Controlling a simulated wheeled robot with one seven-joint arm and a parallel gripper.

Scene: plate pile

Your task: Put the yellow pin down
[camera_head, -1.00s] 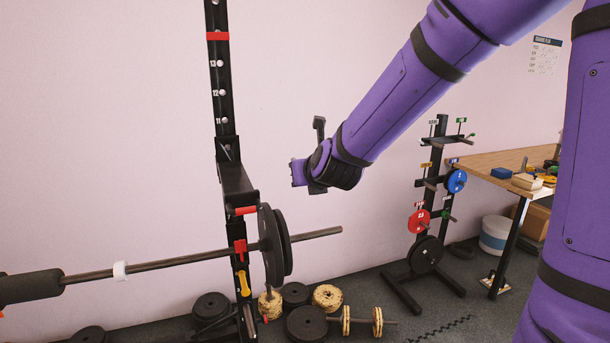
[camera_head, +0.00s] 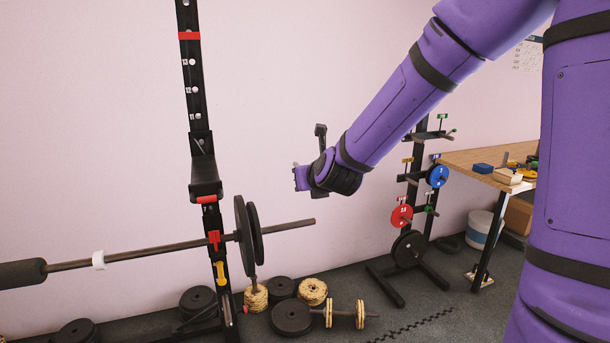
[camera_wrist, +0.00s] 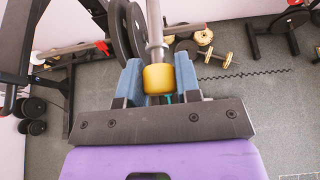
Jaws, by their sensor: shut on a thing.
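The yellow pin (camera_wrist: 158,78) shows in the wrist view as a yellow block with a grey metal shaft running up and out of the top of the picture. My gripper (camera_wrist: 158,74) is shut on the yellow block, with one blue finger on each side. In the head view my gripper (camera_head: 302,178) is in the air to the right of the rack upright, in front of the pink wall. The pin cannot be made out there.
A rack upright (camera_head: 196,95) holds a barbell (camera_head: 150,254) at left; a yellow piece (camera_head: 221,273) is on the upright. Loose plates and a dumbbell (camera_head: 345,315) lie below. A plate tree (camera_head: 413,180) and a wooden workbench (camera_head: 465,158) with small items stand at right.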

